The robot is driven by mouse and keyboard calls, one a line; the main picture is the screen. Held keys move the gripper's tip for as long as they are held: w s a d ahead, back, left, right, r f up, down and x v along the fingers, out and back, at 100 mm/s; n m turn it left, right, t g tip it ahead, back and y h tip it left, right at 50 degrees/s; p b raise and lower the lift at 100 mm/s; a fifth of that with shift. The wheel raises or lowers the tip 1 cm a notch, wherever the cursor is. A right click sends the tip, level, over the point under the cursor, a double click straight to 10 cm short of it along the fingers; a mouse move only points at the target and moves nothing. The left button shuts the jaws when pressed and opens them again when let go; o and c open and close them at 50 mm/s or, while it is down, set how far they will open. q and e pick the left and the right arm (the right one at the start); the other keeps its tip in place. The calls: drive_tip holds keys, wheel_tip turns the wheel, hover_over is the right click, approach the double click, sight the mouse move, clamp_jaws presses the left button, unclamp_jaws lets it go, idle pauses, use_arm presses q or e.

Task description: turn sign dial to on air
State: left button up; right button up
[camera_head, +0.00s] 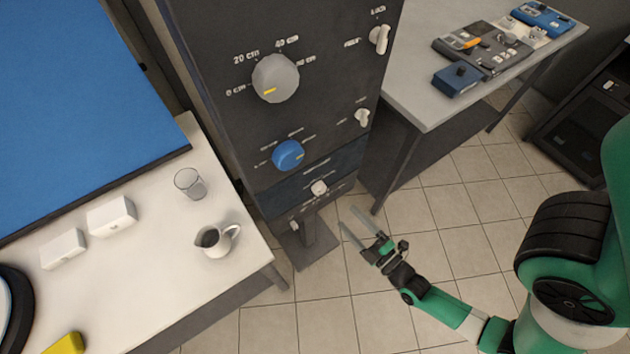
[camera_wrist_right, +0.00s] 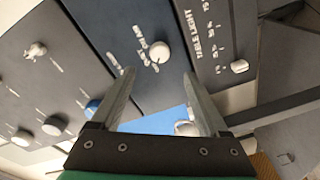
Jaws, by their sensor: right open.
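A dark upright control panel (camera_head: 225,105) carries several dials. A small white dial (camera_head: 319,187) sits on its blue-grey lower strip; it seems to be the white dial between my fingers in the wrist view (camera_wrist_right: 160,52). My right gripper (camera_head: 349,218) is open and empty in front of the panel's lower part, apart from the dial. Its fingers also show in the wrist view (camera_wrist_right: 158,73), on either side of the dial's line. My left gripper is out of view.
A large grey dial (camera_head: 275,78) and a blue dial (camera_head: 288,155) are higher on the panel, with white switches at its right. A white table (camera_head: 150,235) with a glass (camera_head: 189,183) and jug (camera_head: 216,240) stands left. A grey bench (camera_head: 415,95) stands right. Tiled floor lies open.

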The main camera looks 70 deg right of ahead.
sight(322, 191)
drive_tip(key=b+x, duration=0.1)
drive_tip(key=x, duration=1)
drive_tip(key=shift+w+b, duration=0.1)
drive_tip(key=shift+b, duration=0.3)
clamp_jaws()
